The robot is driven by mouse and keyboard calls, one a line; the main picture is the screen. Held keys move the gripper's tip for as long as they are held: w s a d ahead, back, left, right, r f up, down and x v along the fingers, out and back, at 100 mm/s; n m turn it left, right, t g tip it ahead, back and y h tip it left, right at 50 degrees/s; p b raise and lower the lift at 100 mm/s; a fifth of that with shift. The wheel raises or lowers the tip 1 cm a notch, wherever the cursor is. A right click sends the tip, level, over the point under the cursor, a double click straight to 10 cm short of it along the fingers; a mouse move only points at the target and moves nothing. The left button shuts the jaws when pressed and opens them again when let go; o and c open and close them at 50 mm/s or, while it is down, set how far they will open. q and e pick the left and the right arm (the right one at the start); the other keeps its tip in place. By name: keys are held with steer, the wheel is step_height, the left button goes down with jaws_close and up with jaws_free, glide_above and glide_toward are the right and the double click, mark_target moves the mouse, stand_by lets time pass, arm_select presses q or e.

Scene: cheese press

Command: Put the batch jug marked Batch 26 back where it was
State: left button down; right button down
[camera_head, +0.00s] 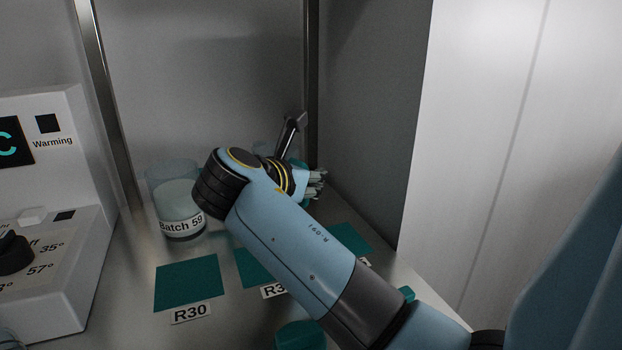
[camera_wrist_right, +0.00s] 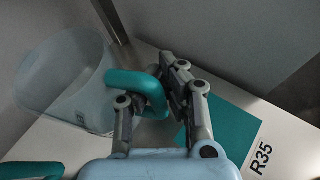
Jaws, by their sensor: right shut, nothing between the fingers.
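My right gripper (camera_head: 318,180) is at the back of the metal surface, shut with nothing held. In the right wrist view its fingers (camera_wrist_right: 162,100) are right at the teal handle of a clear jug (camera_wrist_right: 62,80), overlapping it; I cannot tell whether they touch. This jug stands upright, and its label is too small and dark to read. In the head view it is mostly hidden behind my right arm. Another clear jug (camera_head: 173,195), marked Batch 59, stands to the left with pale contents. I cannot read Batch 26 anywhere. My left gripper is not in view.
A teal mat (camera_head: 188,284) marked R30 lies bare in front, with another (camera_head: 255,266) partly under my arm. A mat (camera_wrist_right: 228,118) marked R35 is beside the gripper. A white warming unit (camera_head: 45,250) stands left. Metal posts and walls close the back and right.

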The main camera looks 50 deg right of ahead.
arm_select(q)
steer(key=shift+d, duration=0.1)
arm_select(e)
steer(key=shift+f, duration=0.35)
steer(key=c, duration=1.4)
jaws_free()
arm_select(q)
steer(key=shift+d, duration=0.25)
arm_select(e)
step_height(320, 180, up, 10)
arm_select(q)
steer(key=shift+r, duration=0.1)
